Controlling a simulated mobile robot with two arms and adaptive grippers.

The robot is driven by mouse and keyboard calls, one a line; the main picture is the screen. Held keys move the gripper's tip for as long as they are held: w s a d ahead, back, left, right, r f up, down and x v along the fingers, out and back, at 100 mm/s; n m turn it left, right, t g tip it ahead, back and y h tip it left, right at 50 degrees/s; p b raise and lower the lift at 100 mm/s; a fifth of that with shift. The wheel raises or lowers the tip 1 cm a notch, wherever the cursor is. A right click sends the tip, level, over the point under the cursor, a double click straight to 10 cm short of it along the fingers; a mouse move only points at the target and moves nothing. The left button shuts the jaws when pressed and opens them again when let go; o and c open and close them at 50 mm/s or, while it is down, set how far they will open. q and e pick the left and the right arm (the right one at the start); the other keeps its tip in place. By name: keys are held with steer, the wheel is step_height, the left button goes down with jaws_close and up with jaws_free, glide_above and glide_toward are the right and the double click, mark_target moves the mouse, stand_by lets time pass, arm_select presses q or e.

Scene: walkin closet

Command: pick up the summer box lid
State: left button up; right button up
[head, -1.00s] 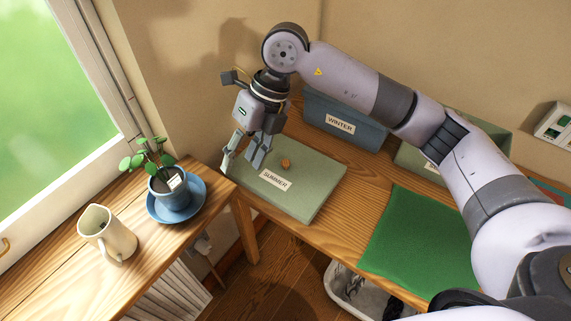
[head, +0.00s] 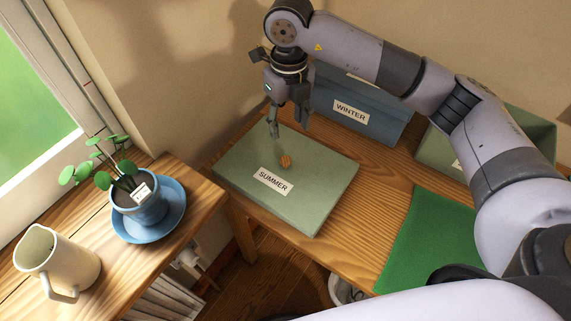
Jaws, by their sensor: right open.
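The summer box lid (head: 318,198) is a flat, pale green panel with a white "SUMMER" label and a small round wooden knob (head: 285,160). It lies on the wooden desk in the middle of the head view. My right gripper (head: 287,130) points down above the lid's back part, just behind the knob in the picture. Its fingers are apart and nothing is between them. I cannot tell exactly how high the fingertips are above the lid. My left gripper is out of view.
A blue box (head: 368,125) labelled "WINTER" stands behind the lid. A pale green open box (head: 443,152) is right of it, partly behind my right arm. A green mat (head: 425,245) lies at right. A potted plant (head: 138,207) and cream jug (head: 62,262) stand at left.

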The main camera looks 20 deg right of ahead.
steer(key=p, duration=0.2)
glide_above(286, 159)
steer(key=f, duration=0.8)
steer(key=shift+s+d, duration=0.15)
steer(key=shift+s, duration=0.2)
steer(key=shift+f, duration=0.8)
steer(key=f, duration=0.1)
steer(key=f+p, duration=0.1)
steer(key=f, duration=0.2)
steer(key=shift+w+a+f+p, duration=0.15)
steer(key=shift+w+a+p, duration=0.05)
steer(key=shift+w+p, duration=0.1)
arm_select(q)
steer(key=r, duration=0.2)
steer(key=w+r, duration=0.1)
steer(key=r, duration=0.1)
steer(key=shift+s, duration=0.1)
arm_select(e)
steer(key=shift+c, duration=0.3)
steer(key=shift+c, duration=0.7)
jaws_close()
